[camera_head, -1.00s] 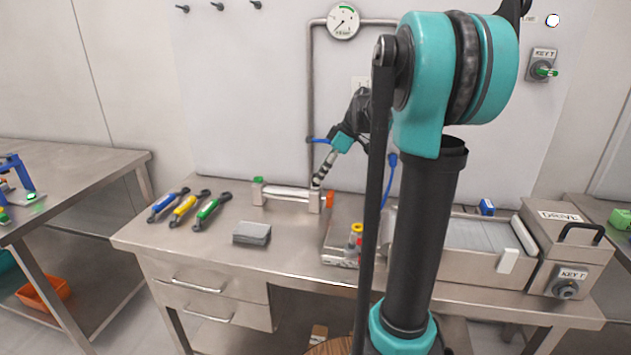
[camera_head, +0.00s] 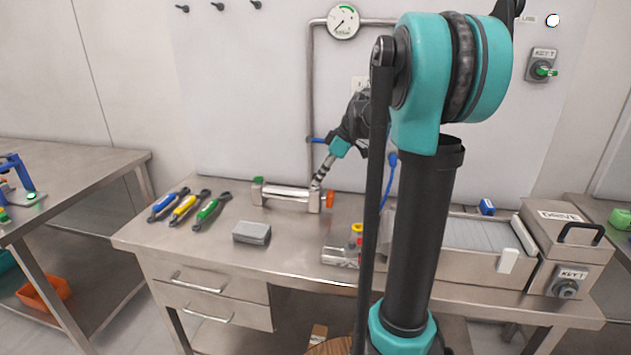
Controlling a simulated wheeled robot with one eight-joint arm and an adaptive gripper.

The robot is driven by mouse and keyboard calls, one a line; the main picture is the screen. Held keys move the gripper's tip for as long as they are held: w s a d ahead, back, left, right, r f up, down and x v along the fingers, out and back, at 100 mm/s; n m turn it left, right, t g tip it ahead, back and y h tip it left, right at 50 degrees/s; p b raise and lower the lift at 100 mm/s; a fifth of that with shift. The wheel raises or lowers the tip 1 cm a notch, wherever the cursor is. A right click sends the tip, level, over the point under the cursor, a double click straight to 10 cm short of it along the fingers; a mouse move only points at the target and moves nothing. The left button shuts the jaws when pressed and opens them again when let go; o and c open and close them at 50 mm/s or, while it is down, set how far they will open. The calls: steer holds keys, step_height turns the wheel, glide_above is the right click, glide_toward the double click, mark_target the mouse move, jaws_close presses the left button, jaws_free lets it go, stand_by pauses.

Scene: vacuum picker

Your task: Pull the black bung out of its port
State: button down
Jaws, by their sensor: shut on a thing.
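A silver bar-shaped fitting (camera_head: 285,193) lies on the steel bench, with a green plug (camera_head: 258,180) at its left end and an orange plug (camera_head: 330,199) on its right side. My gripper (camera_head: 316,184) reaches down at a slant to the top of the fitting's right end block. It is shut on a small dark thing there, which I take to be the black bung. The fingers mostly hide the bung and its port. I cannot tell whether the bung is still seated or has lifted.
Blue, yellow and green-handled tools (camera_head: 183,206) lie at the left. A grey block (camera_head: 252,233) sits in front of the fitting. A yellow-capped item (camera_head: 356,232) stands near my arm. A pipe with a gauge (camera_head: 343,21) rises behind. Steel boxes (camera_head: 560,250) stand at the right.

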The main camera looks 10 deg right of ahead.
steer(key=shift+r, duration=0.15)
steer(key=shift+r, duration=2.35)
